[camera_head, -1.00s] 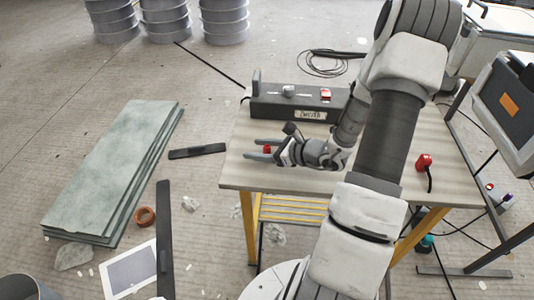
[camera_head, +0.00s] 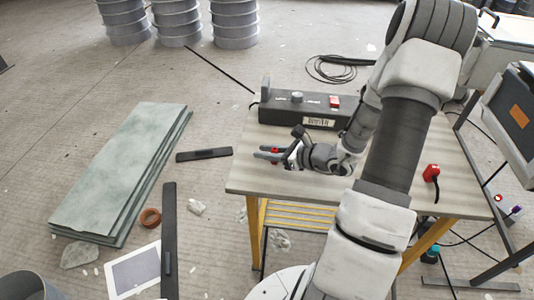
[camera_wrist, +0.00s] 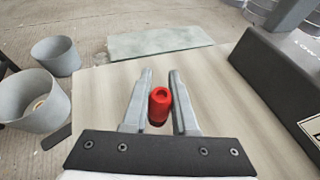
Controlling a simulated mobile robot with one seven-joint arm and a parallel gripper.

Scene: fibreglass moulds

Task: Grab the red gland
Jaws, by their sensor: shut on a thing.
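The red gland (camera_wrist: 159,104) is a small red cylinder with a hollow top, standing between the two grey fingers of my gripper (camera_wrist: 160,82) in the wrist view. The fingers are shut on its sides. In the head view my gripper (camera_head: 266,153) lies low over the left part of the table, with a bit of the red gland (camera_head: 275,150) showing at the fingers. I cannot tell whether the gland still touches the tabletop.
A dark box (camera_head: 290,117) stands at the table's back edge, close to the gripper. A red item (camera_head: 431,172) with a dark cable is on the right of the wooden table (camera_head: 455,190). Grey-green sheets (camera_head: 125,165) lie on the floor to the left.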

